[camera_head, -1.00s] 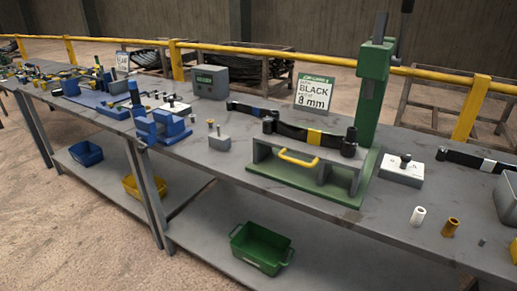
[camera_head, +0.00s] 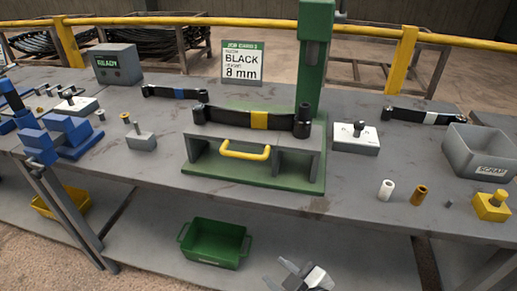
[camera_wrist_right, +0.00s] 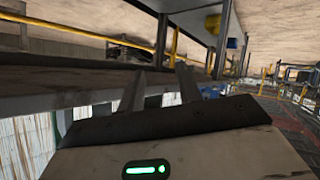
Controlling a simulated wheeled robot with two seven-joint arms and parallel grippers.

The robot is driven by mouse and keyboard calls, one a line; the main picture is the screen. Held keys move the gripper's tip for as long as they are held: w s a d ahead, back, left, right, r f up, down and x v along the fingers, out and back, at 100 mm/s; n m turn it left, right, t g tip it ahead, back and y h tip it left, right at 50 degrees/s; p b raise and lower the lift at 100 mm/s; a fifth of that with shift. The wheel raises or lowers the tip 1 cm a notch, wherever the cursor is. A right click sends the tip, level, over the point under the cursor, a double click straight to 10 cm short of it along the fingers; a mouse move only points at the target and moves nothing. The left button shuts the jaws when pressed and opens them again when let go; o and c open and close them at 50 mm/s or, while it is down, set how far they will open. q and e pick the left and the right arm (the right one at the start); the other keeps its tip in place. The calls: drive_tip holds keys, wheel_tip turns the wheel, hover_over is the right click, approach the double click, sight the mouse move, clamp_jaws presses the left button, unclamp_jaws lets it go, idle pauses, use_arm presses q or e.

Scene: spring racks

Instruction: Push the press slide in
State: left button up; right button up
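The press slide (camera_head: 205,140) is a grey block on a green base plate (camera_head: 307,184), with a yellow handle (camera_head: 246,153) on its front. A black leaf spring (camera_head: 226,117) with a yellow band lies across its top. The green press column (camera_head: 311,75) rises behind it. The slide's exact depth under the press is hard to tell. My right gripper (camera_head: 303,272) is at the bottom edge of the head view, below and in front of the bench and apart from the handle. In the right wrist view its fingers (camera_wrist_right: 163,80) are spread with nothing between them. My left gripper is not in view.
A job card (camera_head: 241,65) reads BLACK 8 mm. A white block (camera_head: 357,146), a white bushing (camera_head: 386,190), a brass bushing (camera_head: 419,192) and a grey bin (camera_head: 480,152) stand right. Blue fixtures (camera_head: 62,138) stand left. A green crate (camera_head: 214,243) sits on the lower shelf.

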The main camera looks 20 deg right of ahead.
drive_tip(key=w+d+r+n+t+b, duration=0.2)
drive_tip(key=w+r+n+t+b, duration=0.1)
drive_tip(key=w+r+n+t, duration=0.25)
drive_tip(key=n+t+y+b, duration=0.1)
drive_tip(key=n+t+b, duration=0.15)
drive_tip(key=n, duration=0.75)
approach(247, 158)
drive_tip(key=w+a+r+g+p, duration=0.1)
drive_tip(key=w+a+r, duration=0.1)
drive_tip(key=w, duration=1)
drive_tip(key=shift+a, duration=0.2)
drive_tip(key=shift+w+r, duration=0.1)
clamp_jaws()
